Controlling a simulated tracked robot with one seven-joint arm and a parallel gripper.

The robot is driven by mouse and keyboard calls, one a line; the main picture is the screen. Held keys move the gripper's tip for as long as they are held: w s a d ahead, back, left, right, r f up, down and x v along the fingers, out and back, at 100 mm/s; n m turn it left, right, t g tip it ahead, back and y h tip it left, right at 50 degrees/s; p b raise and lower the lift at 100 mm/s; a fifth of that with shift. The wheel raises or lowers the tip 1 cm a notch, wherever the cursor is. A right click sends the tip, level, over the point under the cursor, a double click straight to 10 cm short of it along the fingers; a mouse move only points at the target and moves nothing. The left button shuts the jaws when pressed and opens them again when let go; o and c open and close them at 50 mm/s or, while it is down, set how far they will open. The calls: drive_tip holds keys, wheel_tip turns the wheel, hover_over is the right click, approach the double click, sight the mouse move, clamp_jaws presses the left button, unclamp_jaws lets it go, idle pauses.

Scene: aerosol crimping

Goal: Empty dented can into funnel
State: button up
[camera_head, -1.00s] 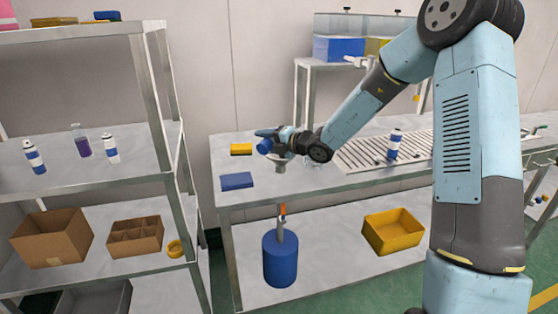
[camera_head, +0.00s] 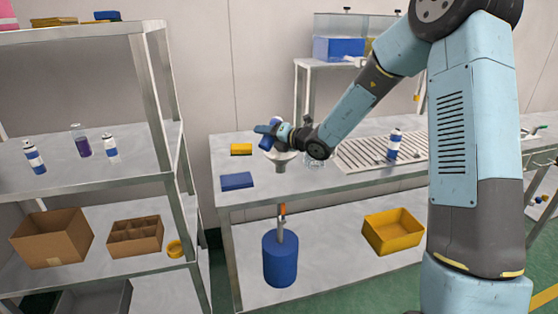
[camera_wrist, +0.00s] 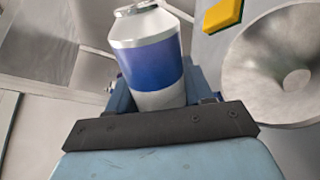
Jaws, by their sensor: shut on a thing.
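My gripper (camera_head: 268,137) is shut on a can above the table, near its left end. In the wrist view the can (camera_wrist: 150,62) is white with a blue band and has a silvery shoulder and top; it looks tilted. I cannot make out a dent. A metal funnel (camera_head: 281,157) sits just below the gripper in the head view. In the wrist view the funnel (camera_wrist: 245,75) opens to the right of the can, and its bowl looks empty. Below the table, a blue drum (camera_head: 280,260) with a pipe and an orange-red part stands under the funnel.
Another can (camera_head: 394,145) stands on the slatted rack to the right. A shelf unit (camera_head: 80,178) at left holds more cans, a flask and cardboard boxes.

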drive_tip(key=shift+w+d+r+n+t, duration=0.2)
drive_tip(key=shift+w+r+n+t, duration=0.1)
drive_tip(key=shift+n, duration=0.45)
drive_tip(key=shift+w+d+r+n+t, duration=0.15)
drive_tip(key=shift+w+r+n+t, duration=0.1)
drive_tip(key=shift+n, duration=0.5)
drive_tip(key=shift+w+n, duration=0.2)
drive_tip(key=shift+n, duration=0.2)
drive_tip(key=shift+w+d+r+n+t, duration=0.15)
drive_tip(key=shift+w+d+n, duration=0.1)
drive_tip(key=shift+n, duration=0.3)
drive_tip(key=shift+w+d+n+t, duration=0.1)
drive_tip(key=shift+w+n, duration=0.15)
drive_tip(key=shift+n, duration=0.3)
drive_tip(key=shift+w+d+n+t, duration=0.2)
drive_tip(key=shift+w+n, duration=0.25)
drive_tip(key=shift+n, duration=0.35)
drive_tip(key=shift+w+d+n+t, duration=0.1)
drive_tip(key=shift+w+d+n, duration=0.3)
drive_tip(key=shift+n, duration=0.4)
drive_tip(key=shift+a, duration=0.1)
